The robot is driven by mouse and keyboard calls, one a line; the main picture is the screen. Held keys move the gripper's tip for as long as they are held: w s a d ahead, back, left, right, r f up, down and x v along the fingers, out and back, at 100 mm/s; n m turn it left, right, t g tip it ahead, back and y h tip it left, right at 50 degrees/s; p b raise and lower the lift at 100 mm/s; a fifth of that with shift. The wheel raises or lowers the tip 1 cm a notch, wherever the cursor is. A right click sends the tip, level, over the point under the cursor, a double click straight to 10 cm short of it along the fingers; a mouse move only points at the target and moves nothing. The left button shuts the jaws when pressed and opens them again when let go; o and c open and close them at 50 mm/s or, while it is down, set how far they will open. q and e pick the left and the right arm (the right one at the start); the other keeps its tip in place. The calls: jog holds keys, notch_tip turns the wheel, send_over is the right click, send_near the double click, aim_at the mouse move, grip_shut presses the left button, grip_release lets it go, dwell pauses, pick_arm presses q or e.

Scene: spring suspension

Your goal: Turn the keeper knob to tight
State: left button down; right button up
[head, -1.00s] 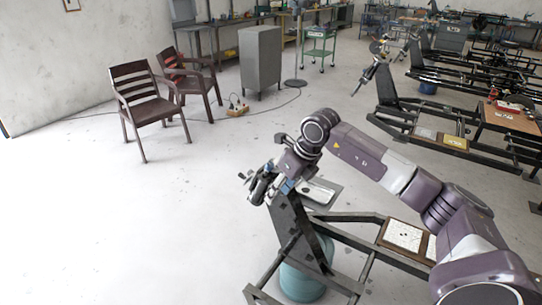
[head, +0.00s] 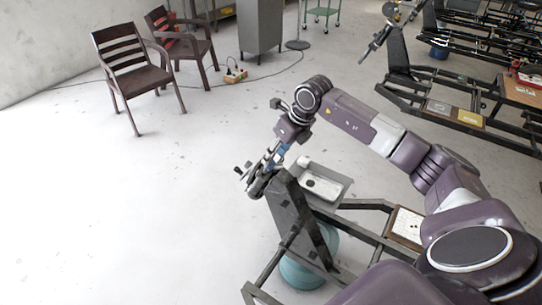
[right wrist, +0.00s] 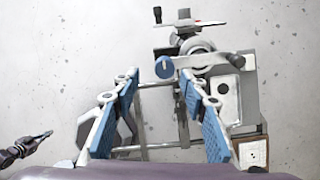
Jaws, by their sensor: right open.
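A dark suspension unit with a round clamp and black handles (head: 258,181) sits at the top of a tilted black stand (head: 302,222). In the right wrist view a blue round knob (right wrist: 164,67) shows on the unit, left of the round clamp (right wrist: 197,54). I cannot read its setting. My right gripper (head: 270,160) is just above the unit. In the right wrist view its two blue-padded fingers (right wrist: 156,86) are wide apart and empty, with the knob beyond the tips, apart from them.
A grey metal tray (head: 339,186) with small items is attached beside the stand. A teal drum (head: 305,268) stands beneath the frame. Two brown chairs (head: 132,75) stand at the back left. The floor left of the stand is clear.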

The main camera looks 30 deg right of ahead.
aim_at(273, 162)
jog(key=x, duration=0.3)
jog(key=shift+w+d+p, duration=0.15)
jog(key=shift+d+p, duration=0.1)
jog(key=shift+p, duration=0.1)
jog(key=shift+x, duration=0.95)
jog(key=shift+d, duration=0.1)
jog(key=shift+c, duration=0.7)
jog(key=shift+w, duration=0.1)
jog(key=c, duration=0.5)
grip_shut()
jog(key=shift+m, duration=0.9)
jog(key=m+b, duration=0.1)
jog(key=m, duration=0.2)
jog(key=shift+b, duration=0.3)
jog(key=m, duration=0.4)
jog(key=shift+d+b, duration=0.1)
jog(key=shift+b, duration=0.25)
jog(key=m, duration=0.5)
pick_arm(q)
jog(key=shift+w+d+f, duration=0.5)
jog(key=shift+w+f, duration=0.05)
jog(key=shift+f, duration=0.05)
pick_arm(e)
jog(key=m, duration=0.5)
jog(key=shift+d+r+m, duration=0.1)
jog(key=shift+m, duration=0.3)
